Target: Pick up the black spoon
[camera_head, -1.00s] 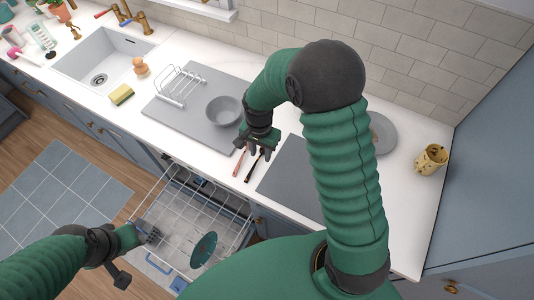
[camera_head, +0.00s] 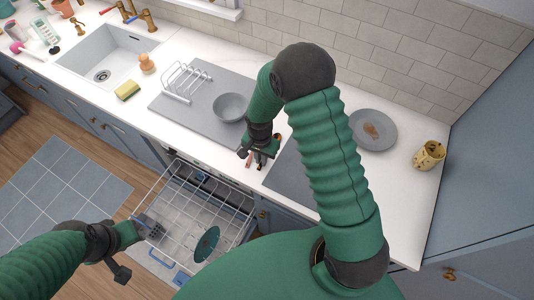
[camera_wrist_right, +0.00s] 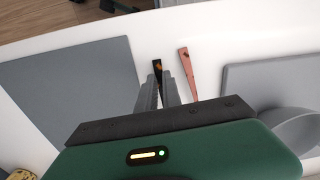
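The black spoon (camera_wrist_right: 158,69) lies on the white worktop, between the grey board and a reddish utensil. In the head view its dark end (camera_head: 259,166) shows just below my right gripper (camera_head: 260,156). In the right wrist view the right gripper (camera_wrist_right: 160,82) points down at the spoon. Its two fingers are close together with a narrow gap, and the spoon lies in line with that gap at the tips. I cannot tell whether they press on it. Part of the spoon is hidden by the fingers. My left gripper (camera_head: 143,229) is by the dishwasher rack, its fingers unclear.
The reddish utensil (camera_wrist_right: 188,72) lies close beside the spoon. A grey bowl (camera_head: 230,107) stands on a grey mat (camera_head: 196,118). A flat dark board (camera_head: 290,178) lies to the right. The pulled-out rack (camera_head: 174,208) with a green plate (camera_head: 207,243) is below the worktop edge.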

